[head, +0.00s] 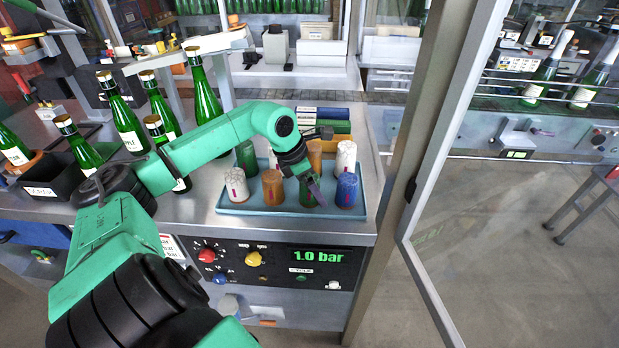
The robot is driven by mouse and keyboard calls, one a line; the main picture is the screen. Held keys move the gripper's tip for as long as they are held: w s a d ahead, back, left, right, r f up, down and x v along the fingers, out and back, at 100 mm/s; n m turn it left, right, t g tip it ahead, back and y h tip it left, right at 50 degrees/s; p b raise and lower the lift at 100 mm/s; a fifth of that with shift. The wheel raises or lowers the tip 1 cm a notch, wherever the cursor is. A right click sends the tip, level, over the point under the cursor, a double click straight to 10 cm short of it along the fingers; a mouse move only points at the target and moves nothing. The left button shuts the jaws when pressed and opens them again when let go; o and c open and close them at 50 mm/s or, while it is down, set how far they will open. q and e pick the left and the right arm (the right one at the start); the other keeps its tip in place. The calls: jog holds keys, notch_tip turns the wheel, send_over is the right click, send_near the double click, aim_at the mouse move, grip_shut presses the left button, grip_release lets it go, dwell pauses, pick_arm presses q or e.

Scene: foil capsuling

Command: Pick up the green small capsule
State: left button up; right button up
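Coloured capsules stand upright in a light blue tray (275,209) on the steel counter. The small green capsule (306,198) is in the tray's front row, between an orange-brown capsule (272,188) and a blue one (347,190). My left gripper (314,188) points down right at the small green capsule and covers part of it. The fingers are small and overlap the capsule, so I cannot tell whether they are open or shut on it. A second green capsule (246,158) stands in the back row at the left. My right gripper is not in view.
White capsules (236,185) (346,157) and another orange one (314,153) stand close by in the tray. Green bottles (124,120) with gold tops stand left of the tray. A metal frame post (425,110) rises right of the counter. A control panel (270,262) is below.

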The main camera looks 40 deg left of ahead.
pick_arm(q)
jog(key=c, duration=0.9)
jog(key=shift+o, duration=0.2)
